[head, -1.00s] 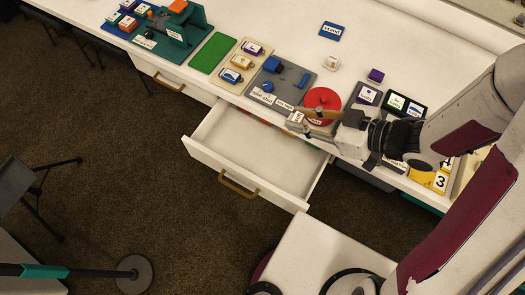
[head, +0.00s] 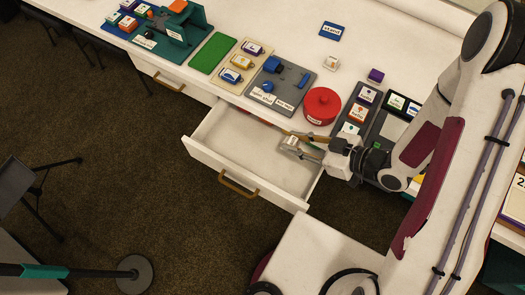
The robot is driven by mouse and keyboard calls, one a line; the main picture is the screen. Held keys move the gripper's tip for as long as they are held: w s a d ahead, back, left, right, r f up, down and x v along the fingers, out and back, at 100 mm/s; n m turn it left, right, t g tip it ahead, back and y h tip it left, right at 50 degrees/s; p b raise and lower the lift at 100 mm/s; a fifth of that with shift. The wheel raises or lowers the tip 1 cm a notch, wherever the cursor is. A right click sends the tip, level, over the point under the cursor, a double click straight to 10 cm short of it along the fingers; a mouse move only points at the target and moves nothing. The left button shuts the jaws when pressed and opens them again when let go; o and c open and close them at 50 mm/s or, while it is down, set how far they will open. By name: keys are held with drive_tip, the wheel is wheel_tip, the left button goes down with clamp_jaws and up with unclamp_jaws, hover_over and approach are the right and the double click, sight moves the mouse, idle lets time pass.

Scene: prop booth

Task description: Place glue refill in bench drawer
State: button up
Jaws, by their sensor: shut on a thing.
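The bench drawer (head: 230,154) is pulled open below the bench front, and its inside looks empty. My gripper (head: 297,144) is over the right side of the open drawer, its fingers pointing left. It is shut on a small pale block with a label, the glue refill (head: 290,142). The refill appears to be held above the drawer floor, though its exact height is hard to tell. Part of the refill is hidden by the fingers.
A red round pot (head: 322,104) stands on the bench behind the gripper. A grey tray (head: 281,84) with blue parts is left of it, and a dark tray (head: 358,112) with labelled blocks is right of it. Another drawer (head: 170,80) further left is closed.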

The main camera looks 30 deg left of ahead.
drive_tip(key=shift+f, duration=1.05)
drive_tip(key=shift+c, duration=0.2)
drive_tip(key=shift+f, duration=0.15)
hover_over(290, 168)
drive_tip(key=shift+f, duration=2.75)
drive_tip(key=shift+f, duration=0.1)
drive_tip(key=shift+f, duration=2)
drive_tip(key=shift+o, duration=0.2)
drive_tip(key=shift+f, duration=0.6)
drive_tip(key=o, duration=1)
drive_tip(key=shift+r, duration=0.25)
